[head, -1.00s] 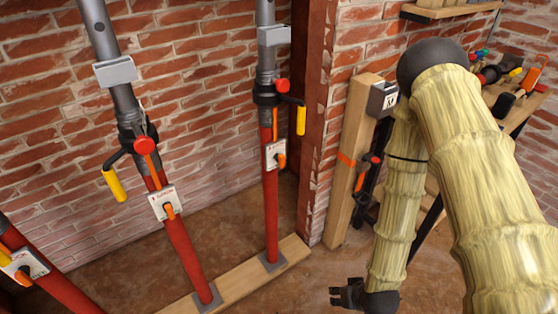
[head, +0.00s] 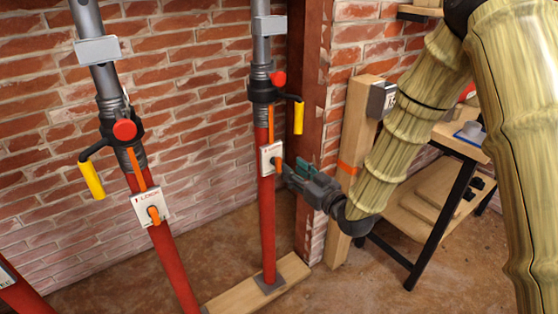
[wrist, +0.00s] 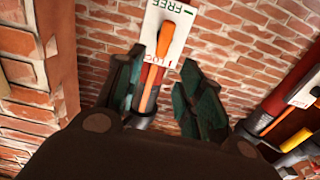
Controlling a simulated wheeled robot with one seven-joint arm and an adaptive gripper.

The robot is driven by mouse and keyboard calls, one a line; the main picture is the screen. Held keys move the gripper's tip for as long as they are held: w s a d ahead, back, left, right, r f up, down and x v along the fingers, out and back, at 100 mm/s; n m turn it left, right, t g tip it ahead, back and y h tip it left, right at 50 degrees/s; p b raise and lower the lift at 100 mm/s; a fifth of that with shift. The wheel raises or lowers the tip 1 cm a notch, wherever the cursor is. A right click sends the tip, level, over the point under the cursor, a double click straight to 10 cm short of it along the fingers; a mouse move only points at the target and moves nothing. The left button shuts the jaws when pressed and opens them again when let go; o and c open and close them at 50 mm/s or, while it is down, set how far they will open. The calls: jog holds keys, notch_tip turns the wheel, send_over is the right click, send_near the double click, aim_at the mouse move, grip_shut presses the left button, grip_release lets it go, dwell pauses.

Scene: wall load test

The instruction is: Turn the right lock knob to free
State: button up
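The right lock knob (wrist: 166,42) is an orange lever on a white plate (wrist: 178,14) marked FREE at the top and with partly hidden lettering lower down. In the wrist view, the lever lies roughly along the prop, its tip away from FREE. In the head view, the plate (head: 266,150) is on the right red prop (head: 269,225), and the knob is mostly hidden at my fingertips. My gripper (wrist: 160,72) is open, its dark green fingers apart on either side of the lever's lower end. It also shows in the head view (head: 291,169). I cannot tell whether it touches the lever.
The middle prop (head: 175,260) has its own plate (head: 152,207) and orange knob. A yellow-handled crank (head: 298,118) sticks out above the right plate. A dark red post (head: 308,200) and a wooden post (head: 352,160) stand close behind my gripper. A workbench (head: 460,137) is at right.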

aim_at(281, 159)
jog(key=x, duration=0.8)
jog(key=shift+w+a, duration=0.15)
jog(key=shift+w, duration=0.1)
jog(key=shift+c, duration=0.5)
grip_shut()
